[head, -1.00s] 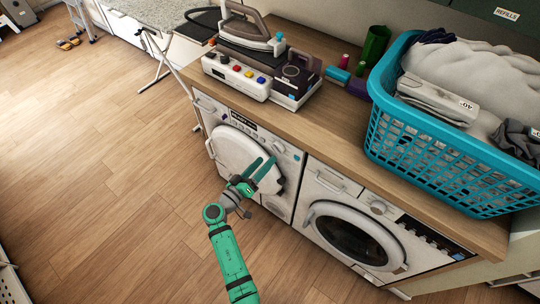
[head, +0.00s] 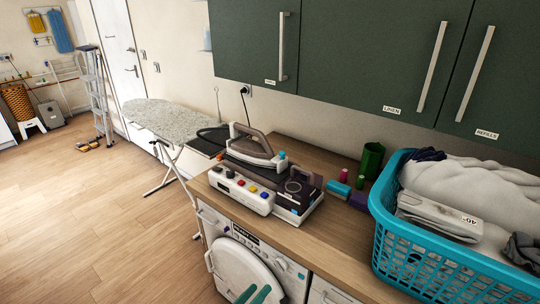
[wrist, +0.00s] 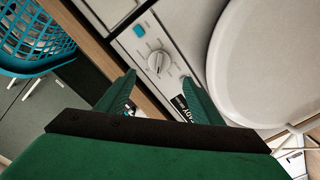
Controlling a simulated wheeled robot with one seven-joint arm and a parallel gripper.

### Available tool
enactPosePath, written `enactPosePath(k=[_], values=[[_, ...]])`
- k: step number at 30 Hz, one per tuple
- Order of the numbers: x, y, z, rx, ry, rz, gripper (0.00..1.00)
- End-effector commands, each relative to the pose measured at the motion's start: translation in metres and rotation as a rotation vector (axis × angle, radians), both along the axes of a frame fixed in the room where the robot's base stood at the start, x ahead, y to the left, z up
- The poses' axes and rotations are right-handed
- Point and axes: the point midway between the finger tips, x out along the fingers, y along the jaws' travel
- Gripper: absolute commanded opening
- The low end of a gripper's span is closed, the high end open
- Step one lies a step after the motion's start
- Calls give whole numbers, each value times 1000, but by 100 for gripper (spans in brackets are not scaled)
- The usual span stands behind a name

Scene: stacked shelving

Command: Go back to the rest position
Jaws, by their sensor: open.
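My gripper (wrist: 158,100) is open and empty in the wrist view, its two green fingers spread in front of the washing machine's control panel. A dial (wrist: 157,63) shows beyond the fingers. The white round washer door (wrist: 265,60) is to the right in that view. In the head view only the green fingertips (head: 253,294) show at the bottom edge, in front of the washer door (head: 243,268). The rest of my arm is out of the head view.
A wooden counter (head: 335,243) runs above the machines. It bears a steam iron station (head: 240,192) and a blue laundry basket (head: 420,268). Green cabinets (head: 345,50) hang above. An ironing board (head: 170,118) stands behind left.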

Motion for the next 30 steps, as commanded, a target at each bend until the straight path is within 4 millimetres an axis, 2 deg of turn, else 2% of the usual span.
enactPosePath(k=[2, 5, 9, 12, 16, 19, 23, 26, 30], values=[[-6, -2, -9, 12, 24, 8, 60], [-23, -6, -34, 52, 85, 39, 60], [-63, -10, -80, 146, 204, 111, 60], [-96, -11, -106, 223, 274, 170, 60], [-141, -10, -129, 323, 338, 241, 60], [-175, -8, -137, 398, 367, 293, 60], [-217, -7, -136, 492, 377, 356, 60], [-248, -7, -126, 559, 367, 397, 60], [-287, -10, -101, 643, 328, 445, 60]])
